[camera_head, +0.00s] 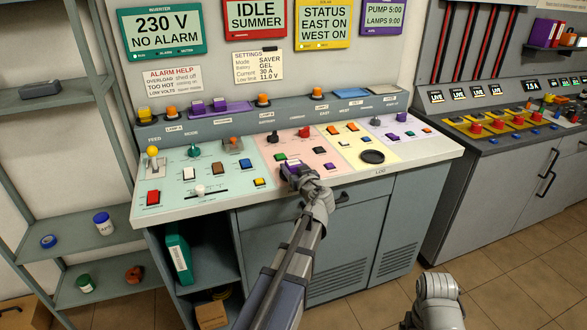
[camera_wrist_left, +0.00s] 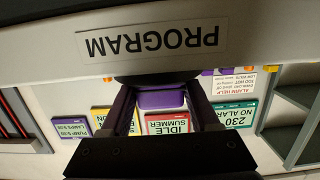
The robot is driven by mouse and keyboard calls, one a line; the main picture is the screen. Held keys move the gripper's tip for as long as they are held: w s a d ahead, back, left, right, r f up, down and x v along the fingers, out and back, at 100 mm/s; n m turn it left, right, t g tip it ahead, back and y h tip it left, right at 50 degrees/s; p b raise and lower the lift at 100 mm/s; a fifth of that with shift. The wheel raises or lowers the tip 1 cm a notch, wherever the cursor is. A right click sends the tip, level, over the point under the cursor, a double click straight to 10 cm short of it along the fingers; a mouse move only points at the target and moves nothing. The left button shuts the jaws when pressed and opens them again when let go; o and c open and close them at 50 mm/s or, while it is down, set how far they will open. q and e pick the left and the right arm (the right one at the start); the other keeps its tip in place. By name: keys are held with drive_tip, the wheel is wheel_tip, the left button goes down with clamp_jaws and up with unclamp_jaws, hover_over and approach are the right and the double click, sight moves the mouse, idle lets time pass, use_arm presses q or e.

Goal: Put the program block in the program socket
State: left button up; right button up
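The program block is purple and sits between the two dark fingers of my left gripper (camera_head: 290,172). In the left wrist view the block (camera_wrist_left: 160,99) fills the gap between the fingers, and the gripper looks shut on it. A PROGRAM label (camera_wrist_left: 152,41), upside down there, marks the desk's front edge. A dark round shape (camera_wrist_left: 155,77), which looks like the program socket, lies against the block. I cannot tell whether the block is in it or just above it. In the head view the gripper mostly hides this spot. My right gripper is out of view.
The sloped desk has a pink panel (camera_head: 310,147) with switches close to the gripper. A similar dark round socket (camera_head: 372,157) lies to the right, above a LOAD label. Shelves (camera_head: 100,246) stand at the left.

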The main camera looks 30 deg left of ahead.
use_arm(q)
drive_tip(key=o, duration=0.4)
drive_tip(key=shift+r, duration=0.1)
drive_tip(key=shift+s+d+r, duration=0.15)
drive_tip(key=shift+d, duration=0.05)
drive_tip(key=p+v, duration=0.2)
drive_tip(key=v, duration=0.9)
drive_tip(key=shift+s+d, duration=0.2)
drive_tip(key=shift+d, duration=0.05)
